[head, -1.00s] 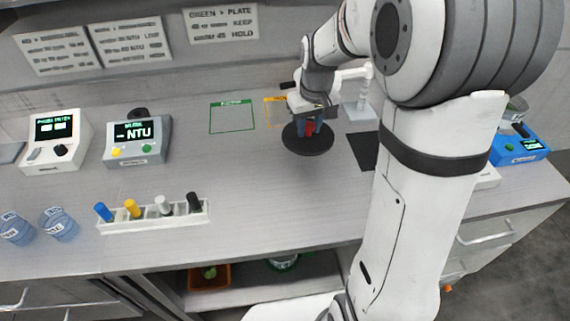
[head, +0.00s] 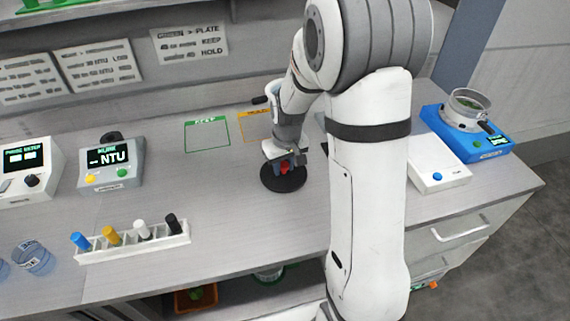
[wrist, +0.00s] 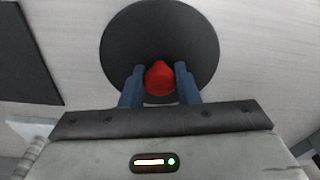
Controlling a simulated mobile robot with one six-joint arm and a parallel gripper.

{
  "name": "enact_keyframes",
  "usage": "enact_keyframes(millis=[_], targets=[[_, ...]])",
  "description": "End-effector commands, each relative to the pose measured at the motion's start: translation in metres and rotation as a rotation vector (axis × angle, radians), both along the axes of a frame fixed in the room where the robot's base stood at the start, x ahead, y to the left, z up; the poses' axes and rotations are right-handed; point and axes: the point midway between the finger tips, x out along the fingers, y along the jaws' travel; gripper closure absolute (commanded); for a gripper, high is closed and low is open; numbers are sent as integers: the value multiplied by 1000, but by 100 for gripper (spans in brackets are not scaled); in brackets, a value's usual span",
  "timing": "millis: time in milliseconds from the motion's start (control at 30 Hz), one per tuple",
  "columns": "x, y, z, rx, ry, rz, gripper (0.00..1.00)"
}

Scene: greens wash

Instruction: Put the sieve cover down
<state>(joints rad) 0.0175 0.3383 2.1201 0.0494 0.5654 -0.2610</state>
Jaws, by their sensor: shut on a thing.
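The sieve cover is a flat black disc (head: 283,184) with a red knob, left of my upright arm link in the head view. The wrist view shows the black disc (wrist: 120,40) from above and the red knob (wrist: 159,78) between two blue fingers. My gripper (wrist: 160,80) is shut on that knob; in the head view my gripper (head: 285,165) is right above the disc. The disc looks level and at or close to the worktop; I cannot tell if it touches.
The blue device (head: 450,130) and a white scale (head: 438,175) stand at the right. Green (head: 207,134) and orange (head: 258,126) outlined squares lie behind the cover. A rack of coloured vials (head: 132,243) stands at front left. The worktop left of the cover is clear.

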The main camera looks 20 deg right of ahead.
Motion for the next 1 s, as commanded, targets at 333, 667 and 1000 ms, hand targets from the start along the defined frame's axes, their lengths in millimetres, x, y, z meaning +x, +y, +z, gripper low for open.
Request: enact_keyframes(millis=[333,667,1000], targets=[[0,-1,-2,0,0,-1,50],[0,-1,4,0,-1,-2,50],[-7,-3,68,0,-6,-2,50]])
